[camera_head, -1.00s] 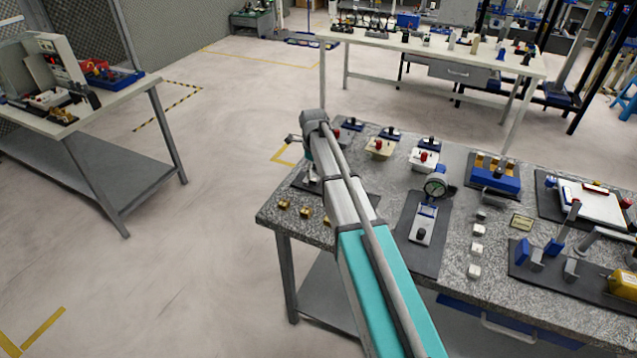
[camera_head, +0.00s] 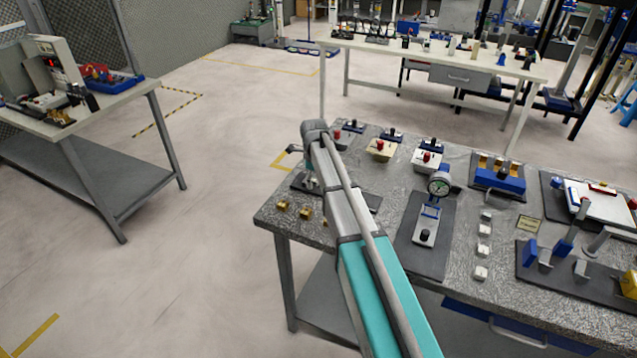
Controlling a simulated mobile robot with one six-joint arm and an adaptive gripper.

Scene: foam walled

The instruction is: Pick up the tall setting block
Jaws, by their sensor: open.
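Several small pale blocks stand in a row on the granite bench (camera_head: 385,222), right of the dial gauge. The nearest pale block (camera_head: 481,273) looks largest, but I cannot tell which one is the tall setting block. Small brass blocks (camera_head: 282,206) sit near the bench's left corner, partly hidden by my arm. My arm reaches over the left part of the bench. My gripper (camera_head: 311,178) hangs below the arm's far end, mostly hidden by it, above the dark mat at the left edge. It is open, and I see nothing held in it.
A dial gauge on a stand (camera_head: 439,185) rises between my arm and the pale blocks. A blue rack (camera_head: 500,180), a clipboard (camera_head: 597,202) and a dark mat with clamps (camera_head: 560,275) crowd the right side.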

